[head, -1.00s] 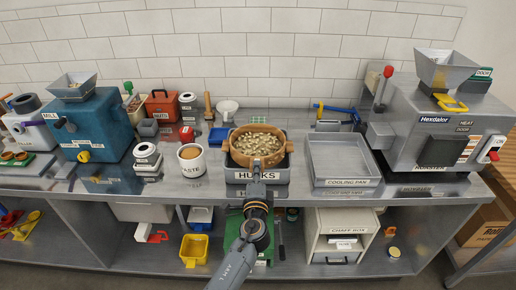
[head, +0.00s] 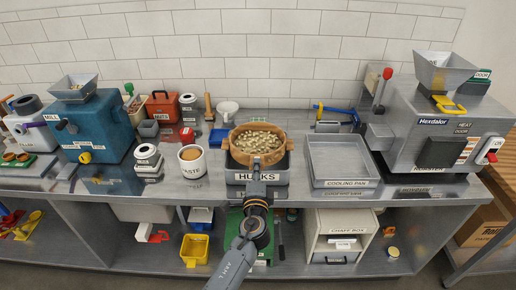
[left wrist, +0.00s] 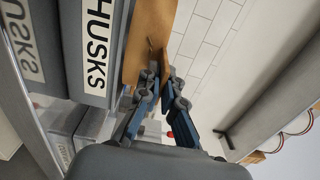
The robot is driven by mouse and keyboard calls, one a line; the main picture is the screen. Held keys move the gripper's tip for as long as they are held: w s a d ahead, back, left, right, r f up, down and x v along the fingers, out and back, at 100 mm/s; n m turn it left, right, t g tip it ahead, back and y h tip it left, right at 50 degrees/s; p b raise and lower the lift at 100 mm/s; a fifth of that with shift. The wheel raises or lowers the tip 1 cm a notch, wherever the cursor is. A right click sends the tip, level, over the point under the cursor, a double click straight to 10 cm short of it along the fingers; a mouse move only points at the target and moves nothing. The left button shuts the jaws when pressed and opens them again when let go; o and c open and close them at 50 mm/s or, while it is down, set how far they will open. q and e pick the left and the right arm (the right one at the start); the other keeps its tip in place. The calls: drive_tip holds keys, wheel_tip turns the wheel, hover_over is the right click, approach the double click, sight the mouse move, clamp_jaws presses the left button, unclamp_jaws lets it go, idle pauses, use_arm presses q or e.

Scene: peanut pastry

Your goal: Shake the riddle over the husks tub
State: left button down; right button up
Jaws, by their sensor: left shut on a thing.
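The riddle (head: 236,140) is a round wooden sieve full of pale peanuts (head: 260,143). It is over the grey husks tub (head: 242,178), which has a white HUSKS label. My left gripper (left wrist: 156,82) is shut on the riddle's near side; the wooden wall of the riddle (left wrist: 143,45) shows above the fingers in the left wrist view. The husks tub (left wrist: 70,40) is beside it there. In the head view my left arm reaches up from the bottom and hides part of the tub's front. My right gripper is not in view.
The cooling pan (head: 342,160) stands empty just right of the tub. A white paste cup (head: 191,160) stands to the left. A chaff box (head: 335,240) is on the shelf below.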

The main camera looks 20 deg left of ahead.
use_arm(q)
drive_tip(key=shift+r+p, duration=1.55)
drive_tip(key=shift+r, duration=0.65)
drive_tip(key=shift+s+f, duration=0.1)
drive_tip(key=shift+f, duration=0.05)
drive_tip(key=s+a+f+m+h+b, duration=0.1)
drive_tip(key=s+a+f+h+b, duration=0.15)
drive_tip(key=s, duration=1.05)
drive_tip(key=s+d+r+m+h, duration=0.1)
drive_tip(key=s+r, duration=0.1)
drive_tip(key=s, duration=0.5)
drive_tip(key=s+d+r+m+h, duration=0.1)
drive_tip(key=s+r, duration=0.2)
drive_tip(key=s, duration=0.3)
drive_tip(key=shift+s+t+b, duration=0.3)
drive_tip(key=shift+s+b, duration=0.05)
drive_tip(key=shift+d+h, duration=0.1)
drive_tip(key=shift+h, duration=0.15)
